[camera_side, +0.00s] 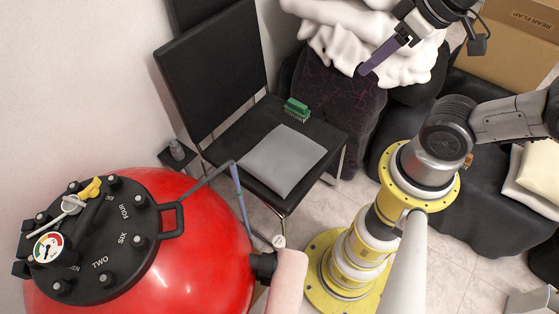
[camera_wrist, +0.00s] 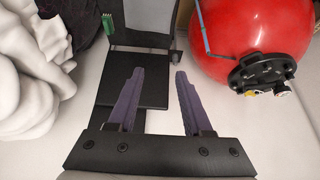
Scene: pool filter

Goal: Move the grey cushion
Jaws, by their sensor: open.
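The grey cushion (camera_side: 284,160) lies flat on the seat of a black chair (camera_side: 225,150) in the side view. In the wrist view a grey surface at the top edge, partly cut off, appears to be the cushion (camera_wrist: 148,14). My gripper (camera_side: 364,69) is up at the upper right of the side view, in front of the white cloth and apart from the cushion. In the wrist view its two purple fingers (camera_wrist: 160,72) are spread with nothing between them.
The chair's tall back (camera_side: 211,70) rises behind the seat. A large red tank (camera_side: 200,255) stands at lower left. White cloth (camera_side: 345,30) is heaped on a dark seat. A cardboard box (camera_side: 520,40) is at upper right.

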